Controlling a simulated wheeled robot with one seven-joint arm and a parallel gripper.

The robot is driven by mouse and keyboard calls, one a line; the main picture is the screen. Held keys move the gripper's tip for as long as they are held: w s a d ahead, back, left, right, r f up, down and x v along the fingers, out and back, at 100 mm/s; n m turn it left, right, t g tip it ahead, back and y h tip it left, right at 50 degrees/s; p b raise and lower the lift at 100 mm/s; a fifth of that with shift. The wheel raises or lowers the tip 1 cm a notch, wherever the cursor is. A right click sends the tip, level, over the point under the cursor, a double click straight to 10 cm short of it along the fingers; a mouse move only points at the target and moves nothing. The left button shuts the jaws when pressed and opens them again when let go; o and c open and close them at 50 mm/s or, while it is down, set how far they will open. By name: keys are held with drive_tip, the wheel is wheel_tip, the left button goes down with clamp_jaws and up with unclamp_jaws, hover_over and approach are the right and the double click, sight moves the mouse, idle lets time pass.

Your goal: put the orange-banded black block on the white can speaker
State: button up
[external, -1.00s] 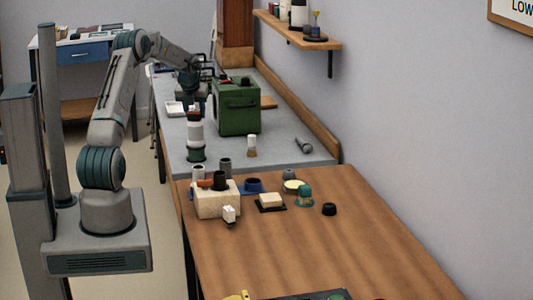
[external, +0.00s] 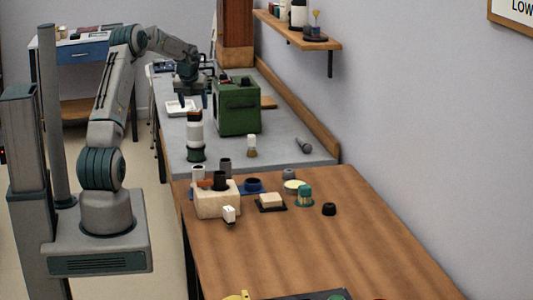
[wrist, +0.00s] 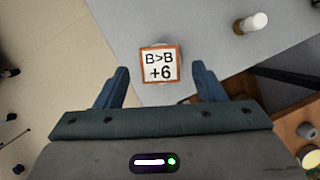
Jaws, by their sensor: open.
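The orange-banded black block (external: 194,117) shows in the external view as a small dark piece with a reddish band, on top of the white can speaker (external: 195,134). The can stands upright on a dark green base on the grey worktop. In the wrist view the block's top (wrist: 160,65) is a white label with an orange border, reading "B>B +6". It hides nearly all of the can there. My gripper (wrist: 160,72) is open, its blue fingers on either side of the block with gaps. It also shows above the block in the external view (external: 194,98).
A green box (external: 238,108) stands close right of the can. A white tray (external: 180,107) lies behind it. A white-topped tan piece (external: 251,146) stands to the front right. The wooden table (external: 310,250) in front holds a cream block (external: 210,204) and several small items.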

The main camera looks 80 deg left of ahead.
drive_tip(key=v, duration=0.8)
drive_tip(key=shift+d+r, duration=0.15)
drive_tip(key=shift+d, duration=0.05)
drive_tip(key=w+d+r+n, duration=0.1)
drive_tip(key=w+d+n, duration=0.2)
drive_tip(key=d, duration=0.7)
drive_tip(key=w+d+r+n+h, duration=0.1)
drive_tip(key=w+d+r+n, duration=0.15)
drive_tip(key=d, duration=0.75)
drive_tip(key=w+d+r+n, duration=0.1)
drive_tip(key=w+d+n, duration=0.2)
drive_tip(key=d, duration=0.7)
drive_tip(key=s+d+f+n+h, duration=0.1)
drive_tip(key=s+d+n, duration=0.3)
drive_tip(key=d, duration=0.5)
drive_tip(key=s+d+f+n+h, duration=0.1)
drive_tip(key=s+d+f+n, duration=0.1)
drive_tip(key=s+d+n, duration=0.3)
drive_tip(key=s+d+f+n+t+h, duration=0.1)
drive_tip(key=s+d+n, duration=0.3)
drive_tip(key=d, duration=0.9)
drive_tip(key=s+f, duration=0.1)
drive_tip(key=s, duration=0.1)
drive_tip(key=shift+s+f+n, duration=0.15)
drive_tip(key=shift+s+n, duration=0.15)
drive_tip(key=shift+n, duration=0.05)
